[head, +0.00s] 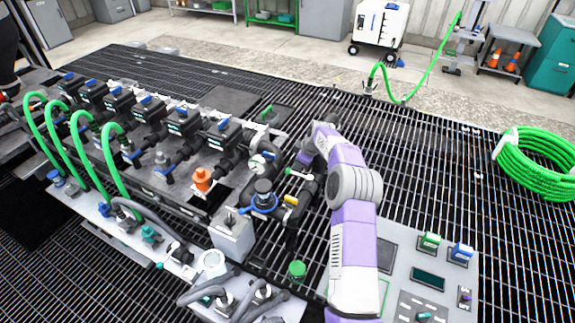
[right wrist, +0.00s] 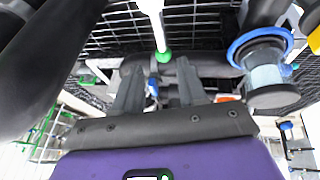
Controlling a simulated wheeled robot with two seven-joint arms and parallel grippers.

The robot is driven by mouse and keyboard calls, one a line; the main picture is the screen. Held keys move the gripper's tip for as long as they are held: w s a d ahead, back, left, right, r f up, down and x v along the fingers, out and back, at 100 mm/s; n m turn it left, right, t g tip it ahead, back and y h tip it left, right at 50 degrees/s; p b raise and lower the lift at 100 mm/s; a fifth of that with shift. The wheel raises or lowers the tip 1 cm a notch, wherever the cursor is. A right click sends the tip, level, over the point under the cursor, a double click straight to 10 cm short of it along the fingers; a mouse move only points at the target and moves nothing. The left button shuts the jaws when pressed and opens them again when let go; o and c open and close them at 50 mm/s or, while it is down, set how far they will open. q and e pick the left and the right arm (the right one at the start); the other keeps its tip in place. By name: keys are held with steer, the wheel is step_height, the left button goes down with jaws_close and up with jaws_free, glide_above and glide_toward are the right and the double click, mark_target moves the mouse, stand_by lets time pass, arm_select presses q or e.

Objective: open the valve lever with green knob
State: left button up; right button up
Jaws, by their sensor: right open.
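The valve lever with the green knob is a short white bar (head: 301,174) ending in a small green knob (head: 288,171), on the near right end of the pipe manifold. In the right wrist view the white lever (right wrist: 152,18) comes in from the top, and its green knob (right wrist: 163,56) is just beyond my fingertips, about in line with the gap. My right gripper (right wrist: 158,72) is open, its two grey fingers apart with nothing held. In the head view my right gripper (head: 301,160) is just above and behind the knob, partly hidden by its wrist. My left gripper is not in view.
A blue ring-collared valve part (head: 264,198) and a yellow-capped fitting (head: 291,199) stand close to the lever. An orange fitting (head: 202,179) and several green hoses (head: 108,160) are farther left. A control panel (head: 440,280) is at front right. Open grating (head: 440,170) lies to the right.

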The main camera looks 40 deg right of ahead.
mark_target(294, 173)
steer(key=x, duration=0.3)
steer(key=b+x, duration=0.1)
steer(key=x, duration=0.2)
steer(key=shift+f, duration=0.45)
steer(key=shift+s, duration=0.1)
jaws_close()
